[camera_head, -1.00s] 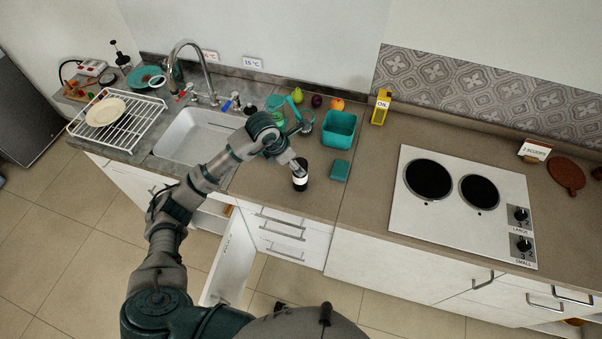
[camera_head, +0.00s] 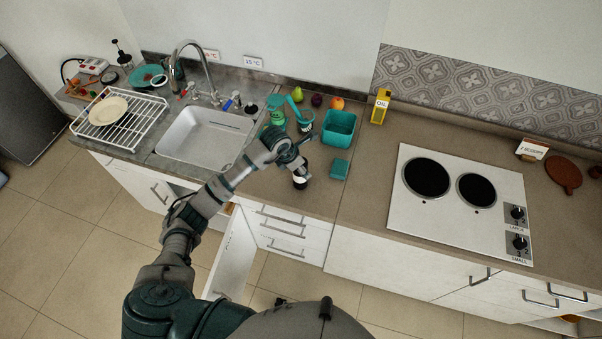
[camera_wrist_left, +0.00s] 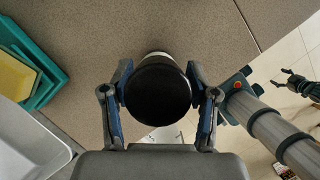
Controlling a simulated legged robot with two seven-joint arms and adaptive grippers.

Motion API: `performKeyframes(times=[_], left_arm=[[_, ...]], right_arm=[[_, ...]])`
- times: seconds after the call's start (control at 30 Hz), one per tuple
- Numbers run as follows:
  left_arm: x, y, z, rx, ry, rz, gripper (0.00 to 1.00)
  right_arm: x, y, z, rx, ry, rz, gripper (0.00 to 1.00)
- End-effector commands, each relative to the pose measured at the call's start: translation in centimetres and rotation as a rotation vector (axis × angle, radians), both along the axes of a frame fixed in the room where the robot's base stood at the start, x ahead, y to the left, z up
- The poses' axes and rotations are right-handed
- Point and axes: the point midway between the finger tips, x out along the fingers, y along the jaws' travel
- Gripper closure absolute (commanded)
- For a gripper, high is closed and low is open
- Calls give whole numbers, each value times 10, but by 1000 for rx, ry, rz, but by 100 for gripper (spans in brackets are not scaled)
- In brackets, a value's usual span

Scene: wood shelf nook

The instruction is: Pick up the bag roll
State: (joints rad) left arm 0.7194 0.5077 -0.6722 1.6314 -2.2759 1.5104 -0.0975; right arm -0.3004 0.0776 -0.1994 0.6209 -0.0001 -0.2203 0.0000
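The bag roll (camera_head: 300,182) is a dark cylinder with a white band, standing upright on the counter near its front edge. In the left wrist view its round black end (camera_wrist_left: 158,92) faces the camera. My left gripper (camera_head: 303,165) is at the roll's upper part and hides some of it. In the left wrist view the two fingers of my left gripper (camera_wrist_left: 158,108) stand apart, one on each side of the roll, with no clear grip on it. A small dark claw, likely my right gripper (camera_wrist_left: 292,84), hangs over the floor with its prongs apart.
A teal bin (camera_head: 339,127) and a teal block (camera_head: 340,169) stand right of the roll. Green bottles (camera_head: 276,117) and a teal-topped jar (camera_head: 304,124) stand behind it. The sink (camera_head: 205,137) is left, the hob (camera_head: 460,195) right. A cabinet door (camera_head: 234,255) hangs open below.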

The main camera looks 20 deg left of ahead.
Motion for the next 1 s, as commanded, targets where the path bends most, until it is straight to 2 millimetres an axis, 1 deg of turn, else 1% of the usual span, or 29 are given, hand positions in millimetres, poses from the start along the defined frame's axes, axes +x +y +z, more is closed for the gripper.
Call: performKeyframes(times=[0.03,0.13,0.17,0.43,0.53,0.67,0.8,0.97,1.0], left_arm=[[0,1,0,0,0,1,62],[0,0,0,0,1,1,87],[0,0,0,0,1,1,89],[0,1,0,0,1,1,89],[1,1,4,1,0,1,89],[1,1,15,0,-3,1,89],[1,1,35,1,-5,1,89],[-20,30,36,4,-1,3,89],[-25,38,36,4,-1,5,89]], right_arm=[[0,-1,0,-1,0,1,29],[0,-3,0,-3,-1,2,29],[0,-3,0,-4,0,2,29],[0,-4,0,-4,0,3,29],[0,-4,-2,-4,0,3,29],[0,-4,-6,-4,0,3,29],[-1,-3,-13,-4,1,3,29],[-1,-1,-22,-1,2,2,29],[-1,-1,-24,-1,2,1,29]])
